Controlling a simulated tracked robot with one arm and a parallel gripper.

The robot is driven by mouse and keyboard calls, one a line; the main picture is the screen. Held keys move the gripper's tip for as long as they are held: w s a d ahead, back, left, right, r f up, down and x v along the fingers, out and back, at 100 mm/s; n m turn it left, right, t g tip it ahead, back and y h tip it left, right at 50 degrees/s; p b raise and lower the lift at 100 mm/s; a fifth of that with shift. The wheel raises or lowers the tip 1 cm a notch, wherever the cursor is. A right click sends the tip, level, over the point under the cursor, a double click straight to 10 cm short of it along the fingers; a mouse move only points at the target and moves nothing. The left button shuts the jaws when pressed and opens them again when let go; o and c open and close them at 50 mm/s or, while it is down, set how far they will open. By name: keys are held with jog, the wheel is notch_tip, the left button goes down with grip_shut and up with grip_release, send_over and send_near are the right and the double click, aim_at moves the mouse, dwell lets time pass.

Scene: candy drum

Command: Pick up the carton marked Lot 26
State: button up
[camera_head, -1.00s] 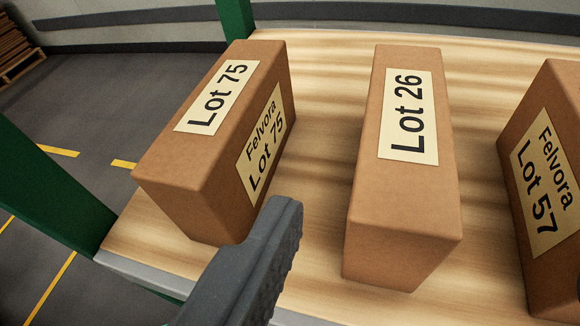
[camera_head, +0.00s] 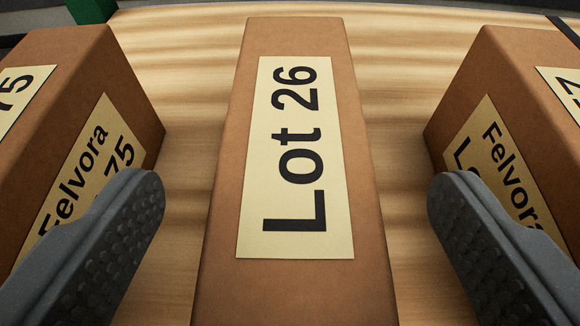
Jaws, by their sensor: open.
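The brown carton marked Lot 26 (camera_head: 295,285) stands in the middle of the view, its label facing up toward me. My gripper (camera_head: 297,200) is open, with one grey finger to the left of this carton and one to the right. Bare wood shows between each finger and the carton, so neither appears to touch it. The carton's near lower end is cut off by the picture edge.
A Lot 75 carton (camera_head: 120,65) stands close at the left, partly behind the left finger. Another carton (camera_head: 470,85), its lot number partly covered, stands at the right behind the right finger. Strips of bare wooden shelf (camera_head: 192,130) separate them.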

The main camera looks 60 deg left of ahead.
aim_at(293, 165)
jog(key=shift+x, duration=1.8)
jog(key=shift+s+f, duration=0.1)
jog(key=c, duration=1.7)
